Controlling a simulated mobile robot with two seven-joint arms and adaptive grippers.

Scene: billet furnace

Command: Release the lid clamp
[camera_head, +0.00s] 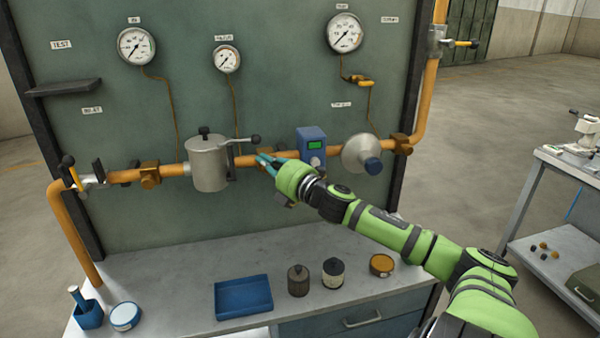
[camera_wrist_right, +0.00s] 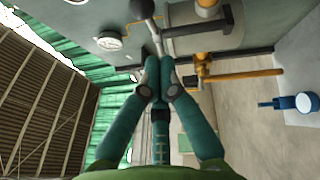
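The grey cylindrical pot (camera_head: 208,165) sits on the orange pipe, with a small black knob on its lid. A metal clamp lever (camera_head: 243,140) with a dark ball end stands at its right side. My right gripper (camera_head: 264,160) is just right of the pot, below the lever's ball. In the right wrist view a metal rod with a dark ball (camera_wrist_right: 143,8) lies just beyond the teal fingertips (camera_wrist_right: 160,62). The fingers are close together and look shut. I cannot tell whether they touch the rod. My left gripper is not in view.
A blue meter (camera_head: 312,143) and a round grey fitting (camera_head: 360,154) sit on the pipe to the right, close to my right forearm. Below, a blue tray (camera_head: 243,297) and small containers stand on the bench (camera_head: 180,275). A side cart (camera_head: 565,165) is at right.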

